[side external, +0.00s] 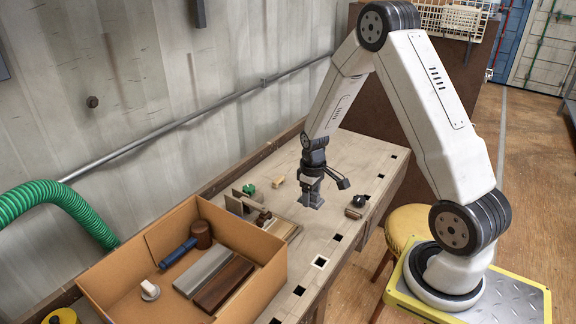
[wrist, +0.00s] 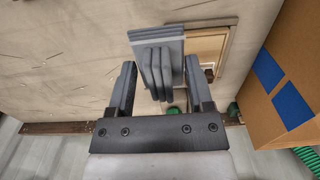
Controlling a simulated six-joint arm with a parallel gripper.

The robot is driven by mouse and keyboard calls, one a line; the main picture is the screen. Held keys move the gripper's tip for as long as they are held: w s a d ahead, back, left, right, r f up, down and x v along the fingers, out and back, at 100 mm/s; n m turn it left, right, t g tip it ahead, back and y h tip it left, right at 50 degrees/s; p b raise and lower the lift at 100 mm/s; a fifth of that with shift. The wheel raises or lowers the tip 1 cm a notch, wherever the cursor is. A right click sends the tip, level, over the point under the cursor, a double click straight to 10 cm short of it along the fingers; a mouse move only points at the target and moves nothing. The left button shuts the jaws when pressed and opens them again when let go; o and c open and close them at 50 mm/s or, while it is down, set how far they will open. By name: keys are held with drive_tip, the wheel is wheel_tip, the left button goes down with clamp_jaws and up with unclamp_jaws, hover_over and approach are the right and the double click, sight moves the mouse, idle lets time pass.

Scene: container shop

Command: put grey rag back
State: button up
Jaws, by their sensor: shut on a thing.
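The grey rag (wrist: 157,52) is a folded, ridged grey piece between the fingers of my gripper (wrist: 159,90) in the wrist view. In the side view it shows as a small grey patch (side external: 311,201) under my gripper (side external: 311,190), over the bench top. My gripper is shut on the rag and points down. The fingers stand well apart, one at each side of it. I cannot tell whether the rag touches the bench. In the wrist view it overlaps the edge of a light wooden frame (wrist: 221,40).
An open cardboard box (side external: 274,272) holds a blue roll (side external: 178,253), a grey block (side external: 201,271), a dark brown block (side external: 224,284) and others. On the bench lie a green item (side external: 249,188), a pale block (side external: 278,181) and a dark-knobbed block (side external: 355,207). The wall is behind.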

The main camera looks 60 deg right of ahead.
drive_tip(key=s+r, duration=0.2)
drive_tip(key=s, duration=1.1)
hover_over(325, 218)
drive_tip(key=s, duration=0.1)
drive_tip(key=f, duration=0.8)
drive_tip(key=shift+a+f, duration=0.25)
drive_tip(key=shift+a, duration=0.05)
drive_tip(key=shift+w+d+f, duration=0.15)
drive_tip(key=shift+w+f, duration=0.15)
drive_tip(key=shift+f, duration=0.05)
drive_tip(key=shift+f, duration=0.1)
drive_tip(key=shift+w+d+f, duration=0.1)
drive_tip(key=shift+w, duration=0.05)
drive_tip(key=shift+w+f, duration=0.1)
drive_tip(key=shift+f, duration=1.55)
drive_tip(key=shift+f, duration=0.15)
